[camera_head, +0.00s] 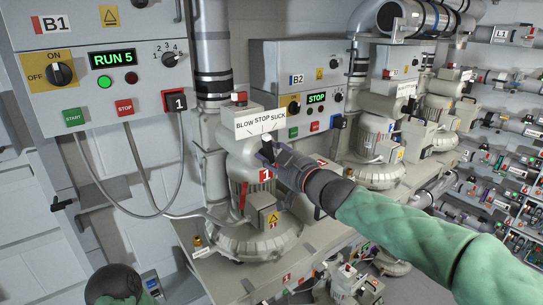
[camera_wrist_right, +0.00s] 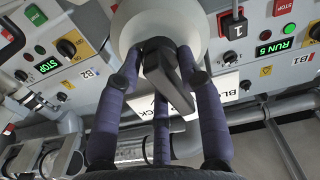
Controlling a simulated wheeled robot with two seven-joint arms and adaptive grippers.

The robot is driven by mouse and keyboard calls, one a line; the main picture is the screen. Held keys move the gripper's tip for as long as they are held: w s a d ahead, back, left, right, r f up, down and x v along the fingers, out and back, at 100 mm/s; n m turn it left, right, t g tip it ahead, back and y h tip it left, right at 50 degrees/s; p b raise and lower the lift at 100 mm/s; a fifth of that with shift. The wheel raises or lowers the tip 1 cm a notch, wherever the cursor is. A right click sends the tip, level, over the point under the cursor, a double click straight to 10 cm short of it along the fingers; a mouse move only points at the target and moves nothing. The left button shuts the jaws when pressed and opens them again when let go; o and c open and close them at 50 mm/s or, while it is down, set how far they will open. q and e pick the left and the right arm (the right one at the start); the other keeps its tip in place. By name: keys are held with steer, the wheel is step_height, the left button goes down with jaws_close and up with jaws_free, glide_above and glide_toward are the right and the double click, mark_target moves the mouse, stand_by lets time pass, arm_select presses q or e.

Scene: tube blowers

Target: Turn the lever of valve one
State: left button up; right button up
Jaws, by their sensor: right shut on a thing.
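Valve one's black lever (camera_head: 267,144) sits under the white BLOW STOP SUCK plate (camera_head: 262,123), on a pale blower housing marked with a red 1 (camera_head: 266,174). My right gripper (camera_head: 270,154) is at this lever, its dark fingers shut on it. In the right wrist view, the purple-grey fingers (camera_wrist_right: 160,85) close around the black lever (camera_wrist_right: 170,78) on its round pale hub (camera_wrist_right: 158,28). The lever seems to point up near STOP, but the fingers hide part of it.
Control box B1 (camera_head: 100,45) at left reads RUN 5, with a green lamp lit. Box B2 (camera_head: 295,70) reads STOP. Cables (camera_head: 145,180) hang from B1 left of the blower. More blowers (camera_head: 375,140) stand to the right, with shelves of tubes (camera_head: 510,165) beyond.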

steer(key=n, duration=0.2)
steer(key=n+b, duration=0.1)
steer(key=n, duration=0.3)
steer(key=shift+s+a+n+b, duration=0.2)
steer(key=shift+a+n+b, duration=0.05)
steer(key=shift+n+b, duration=0.15)
stand_by(0.4)
steer(key=o, duration=0.9)
steer(key=v, duration=1.2)
steer(key=shift+f, duration=0.1)
